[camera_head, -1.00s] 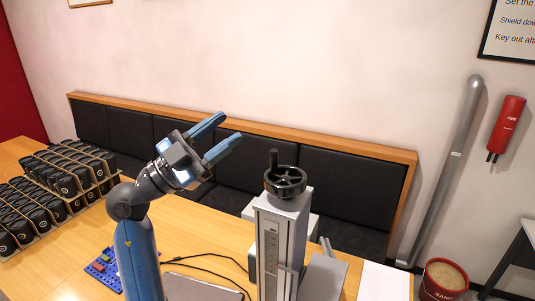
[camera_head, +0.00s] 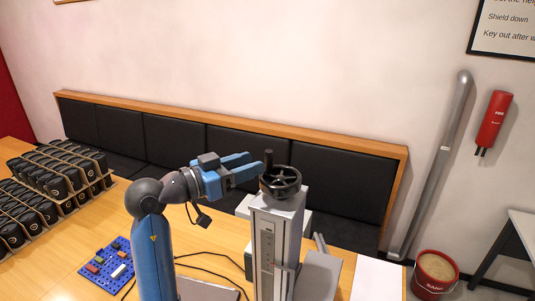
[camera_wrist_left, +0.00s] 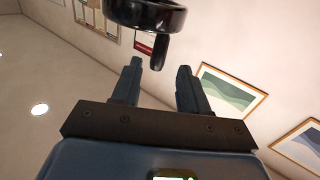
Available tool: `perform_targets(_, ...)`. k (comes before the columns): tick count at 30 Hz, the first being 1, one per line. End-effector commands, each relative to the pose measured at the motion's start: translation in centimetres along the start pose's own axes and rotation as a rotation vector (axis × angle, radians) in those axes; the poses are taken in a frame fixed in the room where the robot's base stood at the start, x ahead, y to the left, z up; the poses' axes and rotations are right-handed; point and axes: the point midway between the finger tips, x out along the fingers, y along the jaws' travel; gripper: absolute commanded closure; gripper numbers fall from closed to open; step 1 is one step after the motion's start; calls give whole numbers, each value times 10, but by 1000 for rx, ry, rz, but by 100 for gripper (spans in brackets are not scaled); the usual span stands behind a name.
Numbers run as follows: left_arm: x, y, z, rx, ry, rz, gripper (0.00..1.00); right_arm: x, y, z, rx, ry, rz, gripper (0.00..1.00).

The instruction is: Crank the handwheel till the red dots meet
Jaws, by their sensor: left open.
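The black handwheel (camera_head: 281,182) sits on top of the grey column of the laser marker (camera_head: 275,240), with its crank knob (camera_head: 268,158) standing up from the rim at the left. My left gripper (camera_head: 254,168) is open and empty, its blue fingers pointing right toward the knob, just left of the wheel. In the left wrist view the wheel (camera_wrist_left: 146,14) is above the open fingers (camera_wrist_left: 158,85), and a dark knob (camera_wrist_left: 160,52) shows between and beyond the fingertips, apart from them. The red dots are not visible. My right gripper is not in view.
Trays of black cups (camera_head: 50,190) stand on the table's left side. A blue pegboard (camera_head: 110,262) with small blocks lies in front of them. A black cable (camera_head: 215,258) runs across the table. A white sheet (camera_head: 378,280) lies right of the machine.

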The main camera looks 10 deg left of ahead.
Motion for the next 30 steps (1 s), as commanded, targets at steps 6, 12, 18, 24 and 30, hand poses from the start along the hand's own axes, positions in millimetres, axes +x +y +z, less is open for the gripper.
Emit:
perform_targets(6, 34, 1, -2, 0, -1, 3, 56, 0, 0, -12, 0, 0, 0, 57)
perform_targets(12, 52, 0, -1, 1, 0, 2, 56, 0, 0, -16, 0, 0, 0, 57)
perform_targets(18, 58, 0, 0, 2, 1, -1, 56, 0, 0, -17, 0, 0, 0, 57)
perform_targets(24, 58, 0, 0, 2, 1, -1, 56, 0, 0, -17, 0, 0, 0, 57)
perform_targets(30, 58, 0, 0, 2, 1, -1, 85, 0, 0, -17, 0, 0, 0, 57)
